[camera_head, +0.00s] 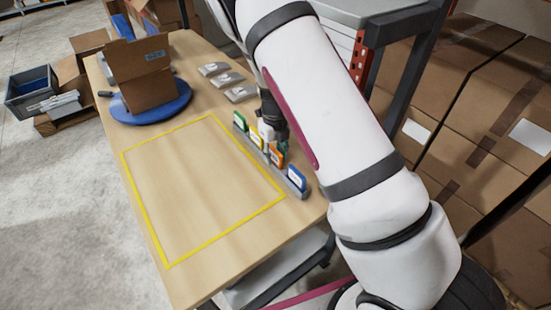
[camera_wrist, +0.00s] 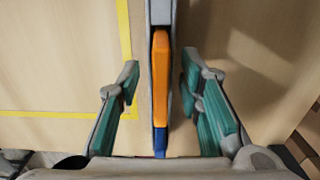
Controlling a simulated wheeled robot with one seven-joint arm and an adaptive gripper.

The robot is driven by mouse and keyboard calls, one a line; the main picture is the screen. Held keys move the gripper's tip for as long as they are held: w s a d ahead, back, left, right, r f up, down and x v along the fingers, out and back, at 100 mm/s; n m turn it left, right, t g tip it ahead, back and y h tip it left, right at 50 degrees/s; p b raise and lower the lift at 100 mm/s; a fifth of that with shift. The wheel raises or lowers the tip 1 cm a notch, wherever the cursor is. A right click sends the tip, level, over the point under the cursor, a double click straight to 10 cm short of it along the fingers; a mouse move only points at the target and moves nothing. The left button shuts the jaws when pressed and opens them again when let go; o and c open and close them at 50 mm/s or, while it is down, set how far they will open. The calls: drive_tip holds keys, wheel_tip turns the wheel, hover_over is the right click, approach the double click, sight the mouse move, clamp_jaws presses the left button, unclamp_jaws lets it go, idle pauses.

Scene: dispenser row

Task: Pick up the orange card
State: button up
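In the wrist view the orange card (camera_wrist: 160,80) shows edge-on as a long strip. My gripper (camera_wrist: 160,68) is open, with one teal-padded finger on each side of the card and a gap on both sides. Neither finger touches it. In the head view my arm hides most of the gripper.
A green card (camera_head: 240,121) stands at the row's far end. A yellow outlined rectangle (camera_head: 168,265) marks bare table left of the row. Beyond are grey packets (camera_head: 227,79) and a cardboard box (camera_head: 140,75) on a blue disc (camera_head: 178,106). Stacked cartons (camera_head: 500,110) stand at right.

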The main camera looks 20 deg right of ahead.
drive_tip(key=shift+f, duration=0.15)
clamp_jaws()
